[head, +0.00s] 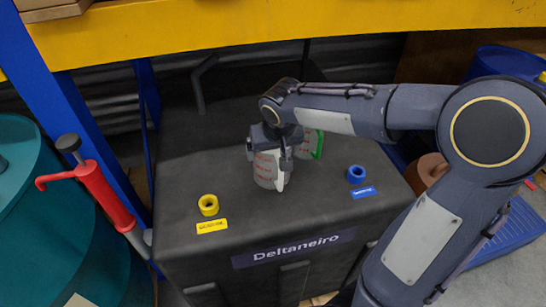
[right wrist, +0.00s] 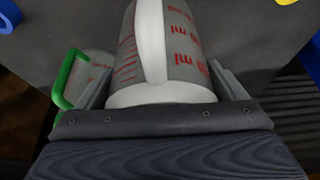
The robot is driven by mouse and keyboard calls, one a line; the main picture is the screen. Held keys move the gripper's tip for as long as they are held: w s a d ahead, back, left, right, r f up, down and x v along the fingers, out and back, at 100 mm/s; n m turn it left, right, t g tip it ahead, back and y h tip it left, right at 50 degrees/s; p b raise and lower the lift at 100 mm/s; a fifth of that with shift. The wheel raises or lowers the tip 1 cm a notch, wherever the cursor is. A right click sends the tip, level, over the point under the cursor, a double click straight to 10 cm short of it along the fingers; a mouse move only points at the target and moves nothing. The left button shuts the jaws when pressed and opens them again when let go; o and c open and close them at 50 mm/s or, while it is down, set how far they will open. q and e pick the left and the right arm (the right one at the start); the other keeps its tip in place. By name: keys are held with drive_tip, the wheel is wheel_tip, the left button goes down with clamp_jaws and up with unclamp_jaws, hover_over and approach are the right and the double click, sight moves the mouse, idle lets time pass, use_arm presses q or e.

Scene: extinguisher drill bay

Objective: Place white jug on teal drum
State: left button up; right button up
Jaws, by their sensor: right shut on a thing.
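The white jug (head: 267,172) is a clear measuring jug with red marks and a white handle, over the middle of the black cabinet top. My right gripper (head: 268,157) is shut on it from above. In the right wrist view the white jug (right wrist: 187,45) sits between the fingers, its white handle facing the camera. I cannot tell whether its base touches the cabinet. The teal drum (head: 80,255) stands at the left, partly cut off by the frame edge. My left gripper is not in view.
A similar jug with a green handle (head: 319,146) stands close behind the held one. Yellow (head: 208,205) and blue (head: 356,174) rings sit on the black cabinet (head: 170,185). A red hand pump (head: 100,192) and blue post (head: 62,115) stand between cabinet and drum. A yellow beam crosses above.

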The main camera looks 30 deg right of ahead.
drive_tip(key=shift+f, duration=1.45)
drive_tip(key=shift+f+b, duration=0.2)
drive_tip(key=shift+b, duration=0.15)
drive_tip(key=o, duration=0.9)
drive_tip(key=shift+c, duration=0.2)
drive_tip(key=shift+r, duration=0.1)
